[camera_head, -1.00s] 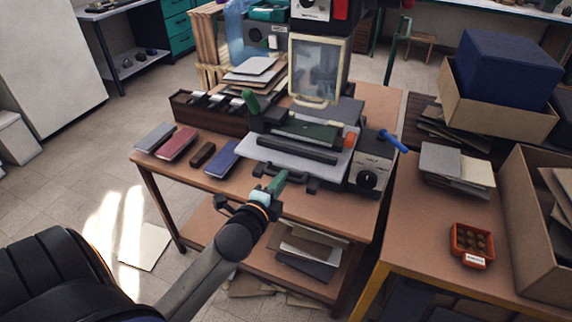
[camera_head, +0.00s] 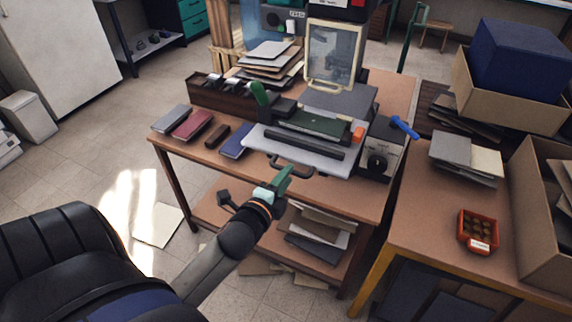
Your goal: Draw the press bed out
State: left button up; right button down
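The press bed (camera_head: 262,137) is a pale grey plate at the front of the press on the brown table. A dark bar and a green book (camera_head: 318,124) lie over it. A black handle (camera_head: 304,176) is on its front edge. My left gripper (camera_head: 285,174) has green fingers that reach up to the handle from the front and overlap its lower bar in the picture. I cannot tell whether they touch it or close around it. My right gripper is out of view.
A press housing with a dial (camera_head: 377,163) and a blue-tipped lever (camera_head: 404,127) stands right of the bed. Books, including a blue one (camera_head: 237,141), lie left of it. The floor before the table is mostly clear.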

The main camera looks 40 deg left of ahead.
pick_arm(q)
jog(key=shift+o, duration=0.9)
jog(key=shift+w, duration=0.1)
jog(key=v, duration=1.2)
jog(key=shift+s+b, duration=0.25)
jog(key=shift+b, duration=0.15)
jog(key=s+d+f+n+g+h+p, duration=0.1)
jog(key=d+f+n+g+h+p, duration=0.1)
jog(key=d+f+n, duration=0.4)
jog(key=s+d+f+n+g+h+p, duration=0.2)
jog(key=d+f+n, duration=0.4)
jog(key=f, duration=0.6)
jog(key=shift+s+d+n+g+h+p, duration=0.4)
jog(key=shift+n+g+h, duration=0.2)
jog(key=shift+g+h, duration=0.35)
jog(key=shift+f, duration=0.15)
